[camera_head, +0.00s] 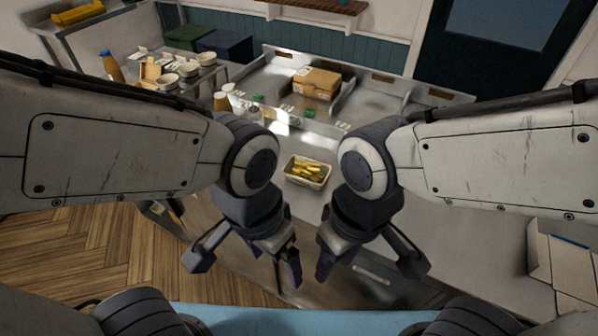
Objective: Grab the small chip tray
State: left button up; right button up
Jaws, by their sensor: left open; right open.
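The small chip tray (294,180) is a pale, shallow tray holding several yellow chips (308,169). It sits on the metal counter near the middle of the head view, between my two forearms. My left gripper (243,268) is open and empty, nearer to me than the tray and to its left. My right gripper (368,270) is open and empty, nearer to me and to the right of the tray. Both grippers point downward and are apart from the tray.
A cardboard box (316,82) stands in the metal range bay behind the tray. Bowls (188,68) and an orange bottle (112,66) stand at the back left. An open carton (565,268) lies at the right. The counter right of the tray looks clear.

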aim_at(313, 174)
jog(key=u, duration=0.75)
jog(key=k, duration=1.05)
jog(key=u, duration=0.5)
jog(key=i, duration=1.15)
jog(key=z, duration=1.2)
jog(key=i, duration=0.4)
jog(key=z, duration=0.3)
